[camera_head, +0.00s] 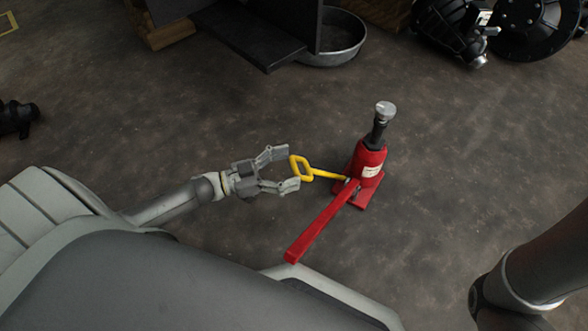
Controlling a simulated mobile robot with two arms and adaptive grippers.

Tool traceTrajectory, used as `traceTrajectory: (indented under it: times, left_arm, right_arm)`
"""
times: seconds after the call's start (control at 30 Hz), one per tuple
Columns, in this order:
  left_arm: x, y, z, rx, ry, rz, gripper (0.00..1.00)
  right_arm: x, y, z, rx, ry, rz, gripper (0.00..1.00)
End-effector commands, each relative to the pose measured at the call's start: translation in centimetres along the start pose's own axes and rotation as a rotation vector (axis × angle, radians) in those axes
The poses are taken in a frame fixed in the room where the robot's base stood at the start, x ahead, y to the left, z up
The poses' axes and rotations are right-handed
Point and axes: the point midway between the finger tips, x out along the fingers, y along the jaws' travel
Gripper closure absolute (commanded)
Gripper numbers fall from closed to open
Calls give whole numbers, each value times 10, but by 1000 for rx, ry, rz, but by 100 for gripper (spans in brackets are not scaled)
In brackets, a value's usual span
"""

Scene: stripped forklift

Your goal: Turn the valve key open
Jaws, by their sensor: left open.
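A yellow valve key (302,168) with a loop handle sticks out to the left from the base of a red bottle jack (370,163). The jack stands upright on the floor, with a black and silver ram on top and a long red lever (318,226) reaching toward the lower left. My left gripper (289,168) is open, with its two fingers above and below the near end of the yellow loop. I cannot tell whether a finger touches the loop. My right gripper is not in view.
A metal pan (340,57) and dark forklift parts (255,35) are at the top. Black machine parts (455,30) lie at the top right. A small black object (17,117) is at the left edge. The floor around the jack is clear.

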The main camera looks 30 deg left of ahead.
Motion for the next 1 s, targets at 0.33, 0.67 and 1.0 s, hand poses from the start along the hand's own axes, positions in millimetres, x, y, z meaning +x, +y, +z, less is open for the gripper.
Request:
traceTrajectory:
  times: [0.33, 0.67, 1.0]
  left_arm:
    - [20, 0, 0, -1, -1, 0, 21]
    - [20, 0, 0, -1, -1, -2, 43]
    - [20, -2, -2, -15, -2, -20, 53]
  right_arm:
    - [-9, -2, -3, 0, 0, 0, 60]
    - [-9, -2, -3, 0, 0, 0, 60]
    - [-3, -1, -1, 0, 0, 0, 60]
